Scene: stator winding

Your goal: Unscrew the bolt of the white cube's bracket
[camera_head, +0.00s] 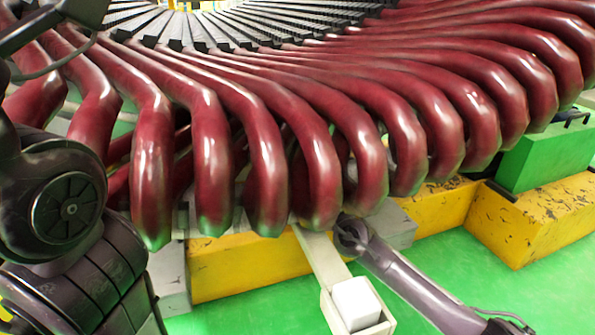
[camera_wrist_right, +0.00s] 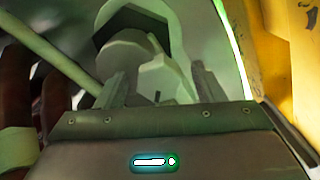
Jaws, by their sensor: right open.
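The white cube (camera_head: 357,303) sits in a cream bracket (camera_head: 322,262) in the head view, below the red coils near the bottom edge. The bracket's arm runs up behind the coils, and I cannot make out its bolt there. My right arm reaches in beside the bracket, and its gripper is hidden behind the coils. In the right wrist view my right gripper (camera_wrist_right: 160,76) is open. A pale part (camera_wrist_right: 155,72) shows between and beyond its fingers, with a dark angular part around its far end. I cannot tell whether it is the bolt or touches the fingers. My left gripper is out of view.
Thick red coils (camera_head: 265,165) fill the middle and hang over the work area. Yellow blocks (camera_head: 545,215) and a green block (camera_head: 545,155) stand beneath and to the right. The green floor (camera_head: 470,270) is open at lower right. A pale rod (camera_wrist_right: 60,68) slants at left in the wrist view.

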